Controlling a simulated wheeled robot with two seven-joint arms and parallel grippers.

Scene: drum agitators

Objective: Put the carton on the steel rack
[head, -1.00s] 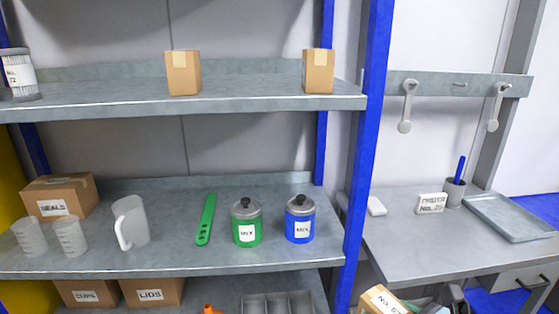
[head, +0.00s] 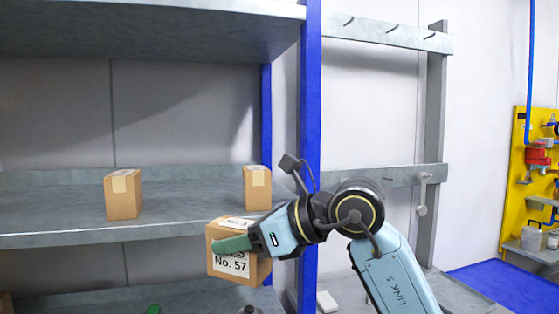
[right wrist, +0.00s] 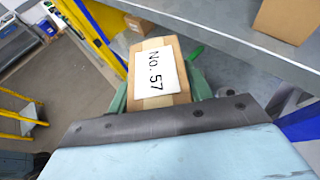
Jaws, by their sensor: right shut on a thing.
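The carton (head: 224,268) is a brown box with a white label reading "No. 57". My right gripper (head: 236,244) is shut on it and holds it in the air in front of the steel rack (head: 60,240), about level with or just below the edge of the shelf with two small boxes. In the right wrist view the carton (right wrist: 158,75) sits between the green fingers, its label facing the camera. My left gripper is not in view.
Two small brown boxes stand on that shelf, one at left (head: 123,196) and one near the blue post (head: 257,188). Bare shelf lies between them. A blue upright (head: 311,130) stands close to my right arm. Another shelf (head: 150,25) is above.

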